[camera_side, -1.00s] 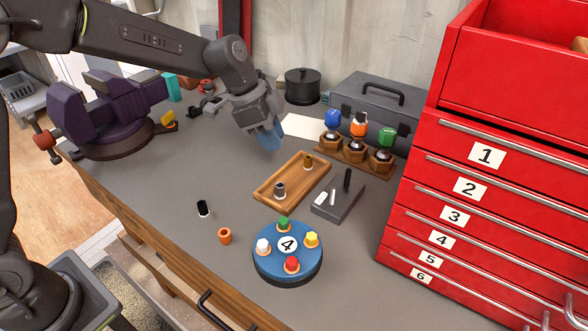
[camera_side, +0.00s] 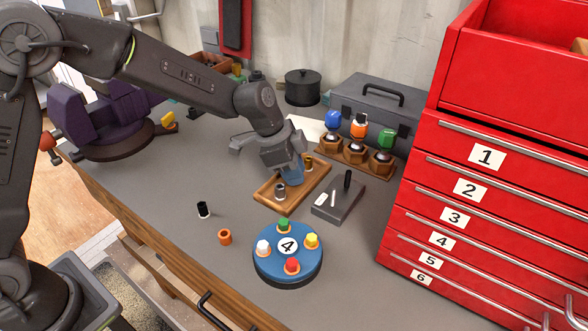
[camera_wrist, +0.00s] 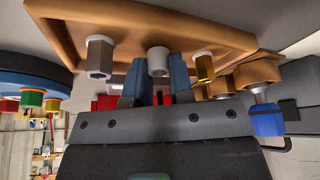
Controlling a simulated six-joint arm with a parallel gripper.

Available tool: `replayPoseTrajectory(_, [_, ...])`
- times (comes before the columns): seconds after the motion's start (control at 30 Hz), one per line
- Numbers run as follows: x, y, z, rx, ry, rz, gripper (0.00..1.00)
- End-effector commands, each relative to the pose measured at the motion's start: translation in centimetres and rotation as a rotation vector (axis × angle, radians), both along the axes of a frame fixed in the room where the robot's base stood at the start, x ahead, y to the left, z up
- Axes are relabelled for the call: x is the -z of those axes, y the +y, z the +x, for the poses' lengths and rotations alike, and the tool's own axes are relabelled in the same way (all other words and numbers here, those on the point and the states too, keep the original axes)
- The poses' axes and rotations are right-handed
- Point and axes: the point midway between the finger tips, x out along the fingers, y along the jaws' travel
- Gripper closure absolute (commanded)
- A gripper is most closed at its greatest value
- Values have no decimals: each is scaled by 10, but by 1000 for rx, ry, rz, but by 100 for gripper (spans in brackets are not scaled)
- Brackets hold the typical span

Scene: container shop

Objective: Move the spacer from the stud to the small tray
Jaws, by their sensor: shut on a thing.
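My gripper (camera_side: 291,176) is over the wooden tray (camera_side: 264,204), pointing down. In the wrist view, its blue fingers (camera_wrist: 157,80) are shut on a pale grey round spacer (camera_wrist: 158,60). The spacer is close to the tray floor (camera_wrist: 200,27); I cannot tell whether it touches. It stands between a grey hex piece (camera_wrist: 99,57) and a brass hex piece (camera_wrist: 204,68), both standing in the tray. In the side view, the fingers hide the spacer. A grey block (camera_side: 325,211) beside the tray carries a black upright post (camera_side: 347,181), possibly the stud.
A blue disc (camera_side: 288,270) with coloured pegs stands in front. A black cylinder (camera_side: 203,210) and an orange ring (camera_side: 225,237) are left of it. A wooden holder (camera_side: 354,157) with coloured knobs stands behind the tray, near a grey toolbox (camera_side: 374,100). Red drawers (camera_side: 480,210) block the right.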

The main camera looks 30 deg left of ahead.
Motion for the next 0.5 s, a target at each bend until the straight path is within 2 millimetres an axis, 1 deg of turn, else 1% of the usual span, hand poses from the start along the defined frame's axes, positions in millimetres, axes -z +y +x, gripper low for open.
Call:
replayPoseTrajectory(0.07, [3,0,0,0,1,0,100])
replayPoseTrajectory(0.1, [3,0,0,0,1,0,77])
replayPoseTrajectory(0.2, [3,0,0,0,1,0,68])
replayPoseTrajectory(0.4, [2,0,0,0,1,0,68])
replayPoseTrajectory(0.5, [-2,0,0,0,-1,0,68])
